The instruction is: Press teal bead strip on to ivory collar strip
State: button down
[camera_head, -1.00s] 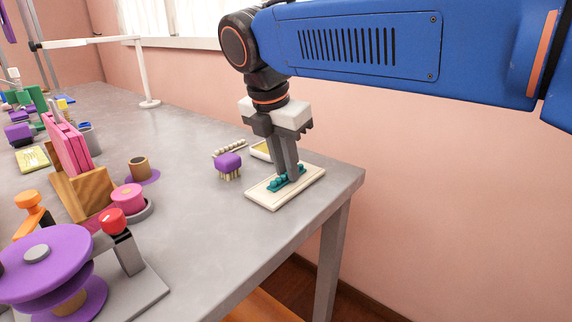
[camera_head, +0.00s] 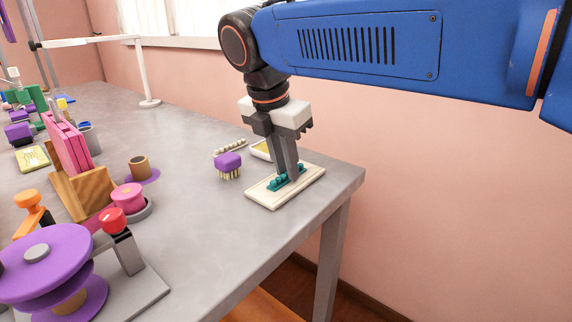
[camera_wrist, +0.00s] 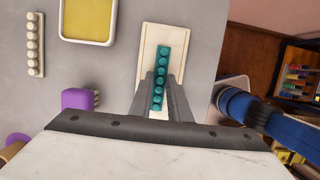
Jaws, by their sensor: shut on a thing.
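The teal bead strip (camera_head: 286,179) lies along the ivory collar strip (camera_head: 262,193) near the right end of the table. In the wrist view the teal bead strip (camera_wrist: 160,72) runs lengthwise over the ivory collar strip (camera_wrist: 149,52), roughly along its middle. My gripper (camera_head: 290,176) points down and is shut on the teal bead strip, with a finger on each side of it. The strip looks level and very close to the ivory surface; whether it touches all along is hidden.
A purple brush (camera_head: 228,165) stands left of the collar strip. A yellow tray (camera_head: 261,151) and an ivory bead strip (camera_head: 230,147) lie behind. The table's right edge is close beside the collar strip.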

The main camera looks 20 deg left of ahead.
jog(key=c, duration=1.6)
grip_release()
jog(key=shift+r, duration=0.15)
